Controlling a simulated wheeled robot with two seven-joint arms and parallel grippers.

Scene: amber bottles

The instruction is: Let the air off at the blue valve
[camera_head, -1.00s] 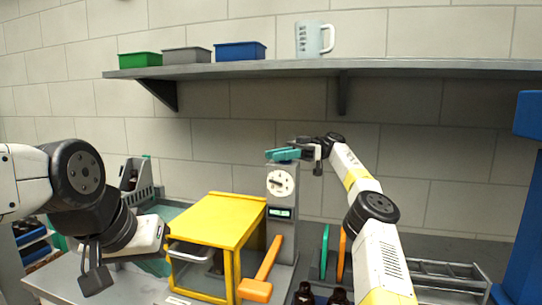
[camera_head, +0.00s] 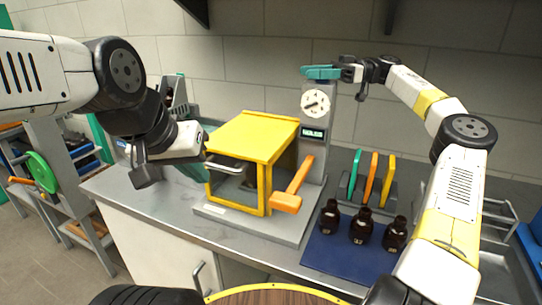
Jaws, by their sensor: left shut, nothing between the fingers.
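A teal-blue handle (camera_head: 321,72) sits on top of the grey column (camera_head: 314,140), above a round white gauge (camera_head: 315,103) and a small lit display (camera_head: 313,134). It is the bluest valve-like part I see. My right gripper (camera_head: 349,69) is at the handle's right end, apparently touching it; whether its fingers are closed on it is too small to tell. The yellow guard box (camera_head: 252,137) with an orange lever (camera_head: 293,189) stands in front of the column. My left gripper (camera_head: 144,176) is shut and empty, left of the guard box.
Three amber bottles (camera_head: 361,226) stand on a dark blue mat (camera_head: 333,250) at the right. Behind them is a rack of coloured paddles (camera_head: 371,178). A rack with a green wheel (camera_head: 42,172) is at far left. The counter's front strip (camera_head: 180,215) is clear.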

